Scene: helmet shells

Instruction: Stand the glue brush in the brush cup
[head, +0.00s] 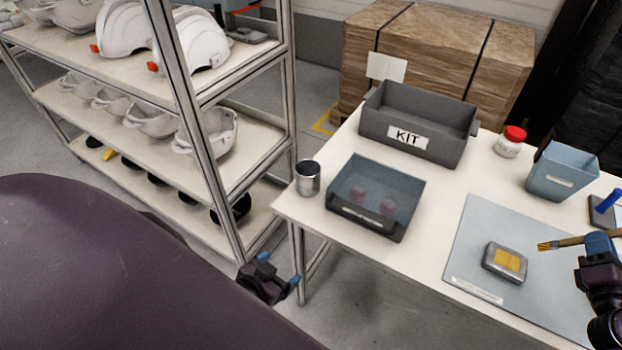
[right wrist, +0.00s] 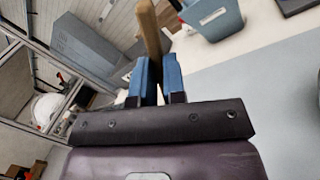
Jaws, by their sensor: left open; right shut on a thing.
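The glue brush (head: 562,242) has a wooden handle and yellowish bristles that point left. My right gripper (head: 598,245) is shut on it at the right edge of the head view, above the grey mat. In the right wrist view the wooden handle (right wrist: 149,35) sticks out between the blue fingertips (right wrist: 158,80). A metal cup (head: 308,178), which looks like the brush cup, stands upright at the table's left corner and looks empty. My left gripper (head: 275,275) is open and empty, low beside the table's left edge.
A blue-grey tray (head: 350,222) with small reddish items stands right of the metal cup. A KIT box (head: 440,152), red-lidded jar (head: 510,142) and blue bin (head: 562,172) stand behind. A tin (head: 490,272) lies on the mat (head: 470,235). A shelf (head: 265,150) with helmet shells borders the left.

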